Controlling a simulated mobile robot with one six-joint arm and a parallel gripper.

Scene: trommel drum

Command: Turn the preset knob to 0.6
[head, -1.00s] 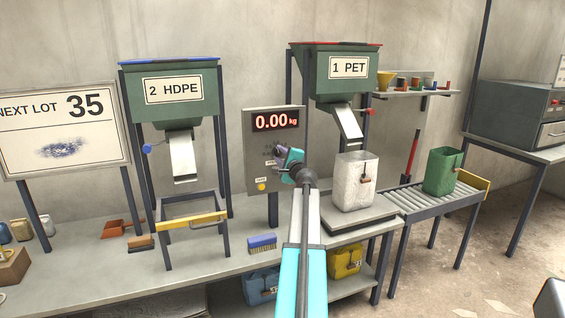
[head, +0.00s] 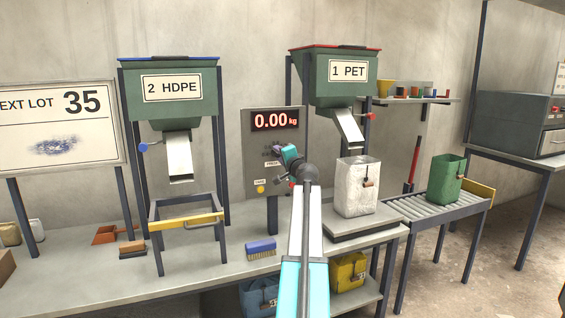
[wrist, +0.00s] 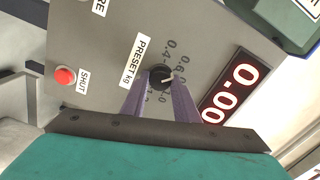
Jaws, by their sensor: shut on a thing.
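The grey control panel (head: 256,180) carries a red 0.00 kg display (head: 276,120). In the wrist view the black preset knob (wrist: 160,79) sits beside the PRESET kg label (wrist: 139,60), with the 0.4 and 0.6 marks on its upper right. The white pointer on the knob faces right in the picture; I cannot tell its exact setting. My gripper (wrist: 160,88) has its two purple fingers on either side of the knob and is shut on it. In the head view my gripper (head: 275,152) is at the panel and largely covers the knob.
A red SHUT button (wrist: 65,76) is left of the knob in the wrist view. A white bag (head: 357,200) stands right of my arm on the scale (head: 358,226). A blue brush (head: 261,249) lies on the bench below the panel.

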